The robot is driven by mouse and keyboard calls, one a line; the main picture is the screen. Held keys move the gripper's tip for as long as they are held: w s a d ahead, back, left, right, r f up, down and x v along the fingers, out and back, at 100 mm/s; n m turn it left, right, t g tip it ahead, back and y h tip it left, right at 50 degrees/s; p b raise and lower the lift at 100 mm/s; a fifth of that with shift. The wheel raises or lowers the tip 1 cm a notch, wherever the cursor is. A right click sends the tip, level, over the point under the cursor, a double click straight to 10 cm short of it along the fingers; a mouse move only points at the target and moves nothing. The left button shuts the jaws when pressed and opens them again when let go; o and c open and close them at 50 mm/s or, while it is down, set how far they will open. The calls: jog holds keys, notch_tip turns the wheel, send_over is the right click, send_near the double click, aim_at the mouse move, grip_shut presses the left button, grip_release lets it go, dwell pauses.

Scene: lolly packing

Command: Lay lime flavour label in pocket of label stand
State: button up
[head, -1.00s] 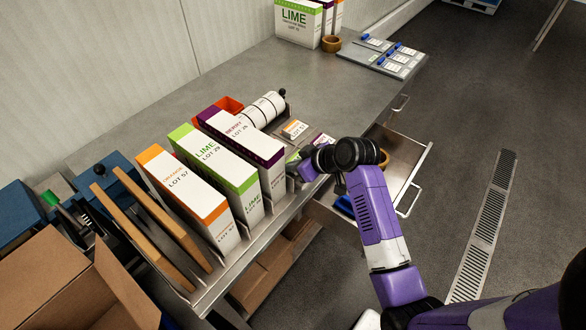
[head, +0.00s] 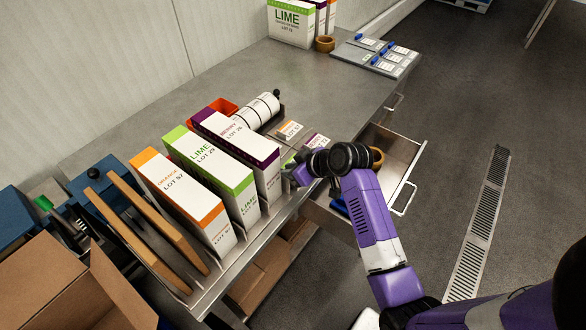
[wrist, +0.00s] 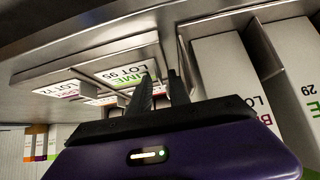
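In the head view my wrist mostly hides this spot. In the head view my gripper (head: 292,177) is at the table's front edge, right of the tall boxes. I cannot tell which part is the stand's pocket.
A berry label, LOT 72, (wrist: 62,89) lies left of the lime one. Tall orange (head: 186,194), lime (head: 212,163) and berry (head: 238,138) boxes stand close on the left. An open drawer (head: 398,164) juts out on the right.

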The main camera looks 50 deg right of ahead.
jog(key=v, duration=1.2)
jog(key=s+a+f+m+t+h, duration=0.1)
jog(key=s+a+f, duration=0.2)
jog(key=s+a, duration=0.3)
jog(key=s+a+f+m+t+h, duration=0.1)
jog(key=s+a+f, duration=0.25)
jog(key=a, duration=0.35)
jog(key=s+a+r+n+t+y, duration=0.1)
jog(key=s+a+r+t, duration=0.2)
jog(key=s+a+r, duration=0.6)
jog(key=s+r, duration=0.3)
jog(key=s, duration=0.1)
jog(key=shift+s+a+r+n+t+y, duration=0.25)
jog(key=shift+a+r+n+t+y, duration=0.1)
jog(key=shift+n+t+y, duration=0.05)
